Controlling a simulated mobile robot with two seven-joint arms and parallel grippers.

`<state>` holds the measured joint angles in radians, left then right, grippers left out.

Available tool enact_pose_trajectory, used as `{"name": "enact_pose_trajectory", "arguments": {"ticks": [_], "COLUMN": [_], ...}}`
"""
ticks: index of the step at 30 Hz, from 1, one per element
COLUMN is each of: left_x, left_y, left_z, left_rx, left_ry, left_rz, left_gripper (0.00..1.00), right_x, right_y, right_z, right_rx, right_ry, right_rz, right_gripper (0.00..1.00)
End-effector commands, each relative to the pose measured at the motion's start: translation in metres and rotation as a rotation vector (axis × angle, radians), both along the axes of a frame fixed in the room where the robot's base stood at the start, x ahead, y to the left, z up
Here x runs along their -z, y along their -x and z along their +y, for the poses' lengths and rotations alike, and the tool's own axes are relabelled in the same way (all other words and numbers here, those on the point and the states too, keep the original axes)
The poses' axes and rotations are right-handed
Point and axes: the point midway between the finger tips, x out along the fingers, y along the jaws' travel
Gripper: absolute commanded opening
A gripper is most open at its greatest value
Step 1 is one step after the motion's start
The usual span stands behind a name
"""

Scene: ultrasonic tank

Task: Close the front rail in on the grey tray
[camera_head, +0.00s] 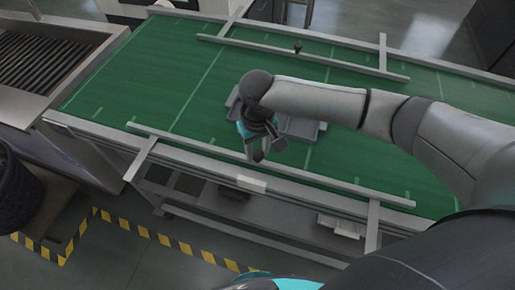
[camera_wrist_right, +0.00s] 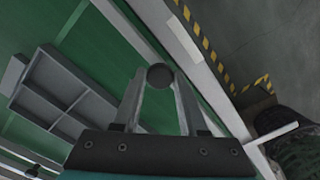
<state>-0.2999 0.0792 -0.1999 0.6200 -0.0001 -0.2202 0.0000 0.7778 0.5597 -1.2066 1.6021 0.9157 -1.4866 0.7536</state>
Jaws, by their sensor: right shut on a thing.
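The front rail (camera_head: 340,184) is a long grey bar lying across the near side of the green belt; it also shows in the wrist view (camera_wrist_right: 130,28). The grey tray (camera_head: 300,129), divided into compartments, sits on the belt behind it, partly hidden by my right arm. In the wrist view a strip of green belt separates the tray (camera_wrist_right: 47,112) from the rail. My right gripper (camera_head: 256,157) points down at the front rail. Its fingers are shut on a dark round knob (camera_wrist_right: 160,75) at the rail. My left gripper is out of view.
The back rail (camera_head: 330,61) with its own dark knob (camera_head: 297,48) lies along the far side of the belt, apart from the tray. A slatted metal bench (camera_head: 40,60) stands at left. The belt left of the tray is clear.

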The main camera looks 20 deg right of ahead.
Motion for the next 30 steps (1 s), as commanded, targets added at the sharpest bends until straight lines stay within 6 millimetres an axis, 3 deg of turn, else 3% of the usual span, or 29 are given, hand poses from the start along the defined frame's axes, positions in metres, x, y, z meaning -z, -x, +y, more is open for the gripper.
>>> {"name": "enact_pose_trajectory", "arguments": {"ticks": [24,30], "left_x": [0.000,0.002], "left_y": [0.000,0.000], "left_z": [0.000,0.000], "left_rx": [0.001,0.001], "left_ry": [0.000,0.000], "left_rz": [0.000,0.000], "left_gripper": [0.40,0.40], "right_x": [-0.001,-0.001], "right_y": [-0.002,-0.022], "right_z": [-0.001,-0.013], "right_rx": [0.001,0.007], "right_ry": [0.001,0.004], "right_rz": [-0.002,-0.005], "right_gripper": [0.00,0.00]}}
